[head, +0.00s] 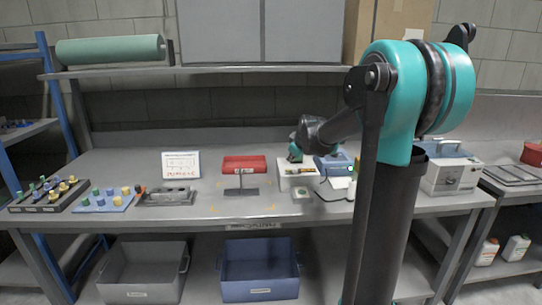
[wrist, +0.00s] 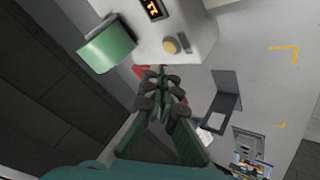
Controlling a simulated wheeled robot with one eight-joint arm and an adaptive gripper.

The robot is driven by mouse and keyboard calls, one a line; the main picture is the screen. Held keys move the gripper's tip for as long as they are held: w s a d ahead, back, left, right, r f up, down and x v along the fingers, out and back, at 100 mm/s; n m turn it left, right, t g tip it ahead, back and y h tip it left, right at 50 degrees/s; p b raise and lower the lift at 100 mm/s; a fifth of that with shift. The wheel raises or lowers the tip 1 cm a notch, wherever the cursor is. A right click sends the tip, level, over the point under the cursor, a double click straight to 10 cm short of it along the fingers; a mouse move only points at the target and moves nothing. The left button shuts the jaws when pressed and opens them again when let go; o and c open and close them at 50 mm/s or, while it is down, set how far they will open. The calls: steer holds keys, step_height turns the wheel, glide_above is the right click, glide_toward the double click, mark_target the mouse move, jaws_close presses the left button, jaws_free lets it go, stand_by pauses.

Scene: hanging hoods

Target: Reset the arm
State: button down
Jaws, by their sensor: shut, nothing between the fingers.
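My gripper (wrist: 161,90) shows in the wrist view with its dark fingers together and nothing between them. It hangs over the workbench (head: 215,212), close to a white box (wrist: 172,28) with a lit display and a yellowish knob. In the head view my arm reaches left over the bench, and its end is near the white box (head: 298,176). The fingertips are too small to make out there. Whether they touch the box is unclear.
A red bin (head: 244,164) on a stand, a sign (head: 181,164), and trays with coloured pegs (head: 105,200) stand to the left. A blue case (head: 333,164) and a grey case (head: 450,174) stand right. Grey (head: 143,275) and blue (head: 260,272) bins sit below. The bench front is mostly clear.

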steer(key=s+d+f+m+g, duration=0.1)
steer(key=s+f+m, duration=0.2)
steer(key=s, duration=0.9)
steer(key=s+d+f+m+g+h, duration=0.1)
steer(key=s+f+m, duration=0.3)
steer(key=s+f, duration=0.5)
steer(key=s+d+f+m+g, duration=0.1)
steer(key=s+f, duration=0.5)
steer(key=s, duration=1)
steer(key=shift+s+d+f+m+g+h, duration=0.35)
steer(key=shift+m+g, duration=0.35)
steer(key=shift+m, duration=0.5)
